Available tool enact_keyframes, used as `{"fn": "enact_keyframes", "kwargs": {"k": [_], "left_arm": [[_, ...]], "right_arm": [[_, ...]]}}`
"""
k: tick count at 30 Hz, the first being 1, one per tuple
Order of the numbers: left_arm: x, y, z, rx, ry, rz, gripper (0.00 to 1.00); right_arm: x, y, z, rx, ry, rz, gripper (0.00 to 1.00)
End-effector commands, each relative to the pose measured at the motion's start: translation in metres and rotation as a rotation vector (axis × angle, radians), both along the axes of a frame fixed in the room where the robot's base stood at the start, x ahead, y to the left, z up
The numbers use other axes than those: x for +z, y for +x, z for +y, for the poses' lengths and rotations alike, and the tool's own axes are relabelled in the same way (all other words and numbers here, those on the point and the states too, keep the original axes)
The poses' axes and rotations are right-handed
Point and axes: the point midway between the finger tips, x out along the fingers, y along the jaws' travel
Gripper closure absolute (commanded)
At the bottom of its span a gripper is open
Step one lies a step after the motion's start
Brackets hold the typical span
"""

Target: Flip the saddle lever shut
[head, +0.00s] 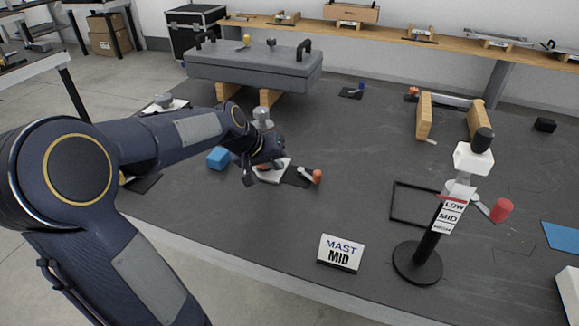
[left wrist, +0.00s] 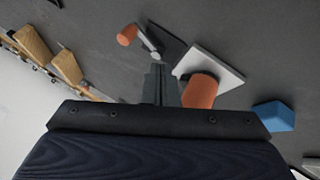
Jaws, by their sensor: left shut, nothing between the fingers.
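The mast is a black post on a round base (head: 417,263) at the right of the head view. It bears a LOW/MID label (head: 449,216) and a white block (head: 473,159) near its top. A grey clamp piece (head: 459,189), which looks like the saddle, sits above the label. A lever with a red knob (head: 502,210) sticks out to the right from the mast, apart from it at the knob end. My left gripper (head: 268,160) is shut and empty, well left of the mast. Its closed fingers show in the left wrist view (left wrist: 157,84). My right gripper is out of view.
Near my left gripper are a white plate (left wrist: 222,65) with an orange cylinder (left wrist: 200,91), another orange-knobbed lever (head: 316,176) and a blue block (head: 218,158). A "MAST MID" sign (head: 341,253) stands front centre. A black frame (head: 396,203) lies left of the mast.

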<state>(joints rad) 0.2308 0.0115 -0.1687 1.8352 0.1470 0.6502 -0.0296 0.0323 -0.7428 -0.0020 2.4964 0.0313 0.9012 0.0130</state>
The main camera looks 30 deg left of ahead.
Motion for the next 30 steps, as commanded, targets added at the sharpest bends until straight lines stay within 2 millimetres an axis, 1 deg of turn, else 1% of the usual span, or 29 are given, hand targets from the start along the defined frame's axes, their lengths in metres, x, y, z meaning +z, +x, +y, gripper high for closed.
{"fn": "enact_keyframes", "kwargs": {"k": [1, 3, 10, 11, 12, 15, 18, 22, 30], "left_arm": [[-0.012, 0.006, -0.003, -0.004, -0.001, 0.006, 1.0], [-0.025, 0.015, -0.005, -0.005, -0.001, 0.007, 1.0], [-0.063, 0.043, -0.011, -0.005, -0.002, 0.005, 1.0], [-0.064, 0.047, -0.014, -0.006, -0.001, 0.004, 1.0], [-0.059, 0.052, -0.021, -0.008, -0.001, 0.002, 1.0], [-0.059, 0.06, -0.032, -0.008, 0.0, 0.001, 1.0], [-0.059, 0.065, -0.038, -0.006, -0.001, 0.002, 1.0], [-0.06, 0.068, -0.042, -0.003, -0.001, 0.002, 1.0], [-0.06, 0.069, -0.042, -0.003, 0.0, 0.001, 1.0]], "right_arm": [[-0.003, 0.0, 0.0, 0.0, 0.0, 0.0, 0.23], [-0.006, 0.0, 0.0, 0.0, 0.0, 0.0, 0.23], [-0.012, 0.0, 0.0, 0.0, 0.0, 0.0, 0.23], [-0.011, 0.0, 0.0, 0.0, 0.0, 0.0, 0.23], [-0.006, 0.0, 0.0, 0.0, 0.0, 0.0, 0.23], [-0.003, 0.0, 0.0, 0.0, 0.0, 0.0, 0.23], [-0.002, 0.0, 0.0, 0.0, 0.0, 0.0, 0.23], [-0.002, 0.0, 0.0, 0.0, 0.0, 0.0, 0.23], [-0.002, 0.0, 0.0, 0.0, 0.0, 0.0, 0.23]]}}
